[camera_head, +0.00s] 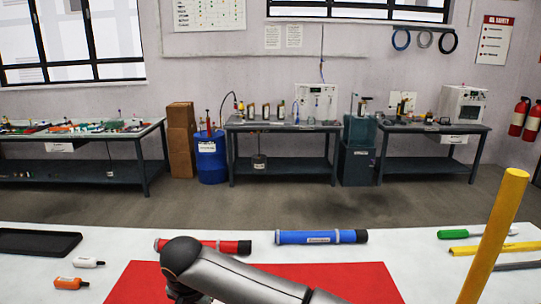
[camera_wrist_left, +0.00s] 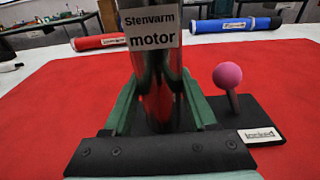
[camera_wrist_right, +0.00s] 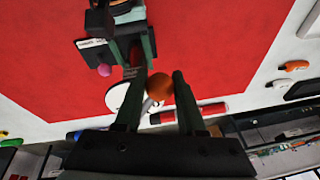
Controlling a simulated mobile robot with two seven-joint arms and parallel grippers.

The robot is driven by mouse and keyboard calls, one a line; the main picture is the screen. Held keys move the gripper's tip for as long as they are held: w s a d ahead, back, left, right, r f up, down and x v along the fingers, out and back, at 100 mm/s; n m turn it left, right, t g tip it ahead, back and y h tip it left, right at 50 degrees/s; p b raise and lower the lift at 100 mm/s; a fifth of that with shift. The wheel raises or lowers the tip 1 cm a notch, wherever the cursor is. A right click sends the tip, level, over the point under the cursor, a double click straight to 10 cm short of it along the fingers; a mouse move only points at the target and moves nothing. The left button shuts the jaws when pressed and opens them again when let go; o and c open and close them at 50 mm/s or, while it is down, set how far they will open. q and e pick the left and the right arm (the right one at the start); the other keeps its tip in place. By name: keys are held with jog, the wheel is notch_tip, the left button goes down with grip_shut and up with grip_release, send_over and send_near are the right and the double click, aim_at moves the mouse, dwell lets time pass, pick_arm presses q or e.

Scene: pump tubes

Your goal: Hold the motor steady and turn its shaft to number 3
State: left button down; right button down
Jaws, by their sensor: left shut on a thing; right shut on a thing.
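The motor (camera_wrist_left: 152,78), a shiny upright cylinder labelled "Stenvarm motor", stands on a black base with a tag that seems to read "locked" and a pink-ball lever (camera_wrist_left: 228,76). My left gripper (camera_wrist_left: 156,112) is shut around the motor's body, a green finger on each side. My right gripper (camera_wrist_right: 158,85) is shut on an orange ball knob (camera_wrist_right: 160,87), beside a white disc (camera_wrist_right: 117,97) partly hidden by a finger. I cannot read numbers there. In the head view my arm hides the motor.
A red mat (camera_head: 320,282) lies on the white table. Behind it are a red tube (camera_head: 225,247) and a blue tube (camera_head: 320,237). Small bottles (camera_head: 72,283) and a black tray (camera_head: 38,242) are left. A yellow post (camera_head: 495,235) rises at right.

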jog(key=shift+f, duration=0.15)
jog(key=shift+w+a+m+h, duration=0.3)
jog(key=shift+w+m, duration=0.1)
jog(key=shift+m, duration=0.4)
dwell(0.3)
jog(key=shift+c, duration=1.2)
grip_release()
jog(key=shift+v, duration=3.65)
jog(key=shift+c, duration=0.2)
